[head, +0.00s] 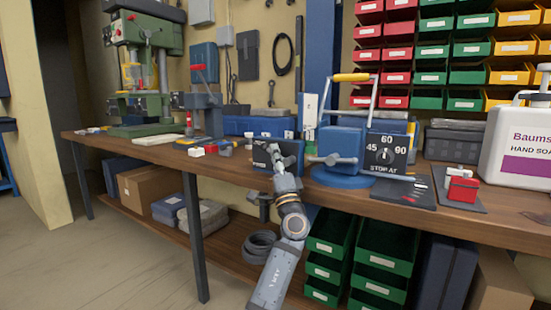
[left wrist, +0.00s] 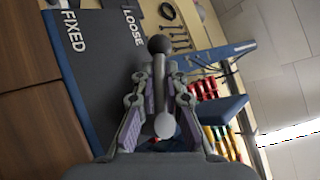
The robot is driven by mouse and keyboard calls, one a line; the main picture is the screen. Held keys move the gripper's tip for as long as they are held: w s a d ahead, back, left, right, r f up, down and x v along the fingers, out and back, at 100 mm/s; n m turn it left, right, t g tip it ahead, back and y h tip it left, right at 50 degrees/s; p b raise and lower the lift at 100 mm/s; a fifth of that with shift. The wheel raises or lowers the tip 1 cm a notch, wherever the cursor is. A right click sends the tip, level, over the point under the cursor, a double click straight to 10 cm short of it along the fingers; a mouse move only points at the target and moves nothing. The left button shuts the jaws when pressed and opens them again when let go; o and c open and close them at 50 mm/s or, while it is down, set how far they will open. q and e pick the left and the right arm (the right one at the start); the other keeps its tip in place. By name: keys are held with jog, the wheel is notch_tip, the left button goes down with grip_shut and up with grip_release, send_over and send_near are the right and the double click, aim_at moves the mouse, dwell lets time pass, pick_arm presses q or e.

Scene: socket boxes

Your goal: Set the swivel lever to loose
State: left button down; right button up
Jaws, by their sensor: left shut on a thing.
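The swivel lever (left wrist: 160,85) is a grey bar with a dark round knob at its far end and a pale round end nearer the camera. It lies between the two fingers of my left gripper (left wrist: 157,95), which is shut on it. A dark blue plate (left wrist: 85,85) behind carries the white words FIXED, at the left, and LOOSE, closer to the lever's knob. I cannot tell exactly which mark the lever points at. In the head view my left gripper (head: 286,157) is in front of the blue plate (head: 261,156) at the bench's front edge and hides most of the lever.
A blue vise-like machine (head: 342,150) with a swivel base stands close right of the gripper. A dial (head: 385,153) marked 45, 60, 90 is beside it. Green bins (head: 330,245) sit under the wooden bench (head: 470,215). A soap bottle (head: 515,150) stands at right.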

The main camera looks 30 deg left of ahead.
pick_arm(q)
jog(key=shift+r, duration=0.15)
jog(key=c, duration=1.7)
grip_release()
jog(key=shift+s+d+f, duration=0.1)
jog(key=shift+f, duration=0.15)
jog(key=v, duration=1.1)
jog(key=shift+s+d+f, duration=0.15)
jog(key=shift+s+d, duration=0.05)
jog(key=shift+f, duration=0.1)
